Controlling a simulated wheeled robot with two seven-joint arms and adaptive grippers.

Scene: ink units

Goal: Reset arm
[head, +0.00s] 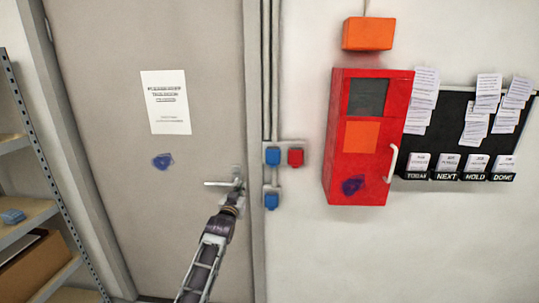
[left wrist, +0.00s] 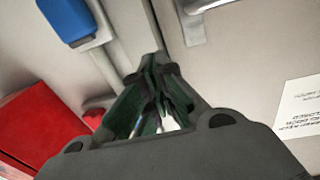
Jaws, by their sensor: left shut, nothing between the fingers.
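My left gripper (head: 235,199) is in front of the grey door (head: 110,80), just below the door's lever handle (head: 220,183). In the left wrist view its fingers (left wrist: 155,62) are shut together with nothing between them. The handle shows at the top of that view (left wrist: 200,8), beyond the fingertips. I cannot tell whether the fingers touch it. The door looks closed. My right gripper is in neither view.
A red cabinet (head: 352,180) hangs on the wall right of the door, with blue sockets (head: 272,156) and a red one (head: 295,157) between. A shelf unit (head: 25,218) stands at the left. A black board (head: 452,150) hangs far right.

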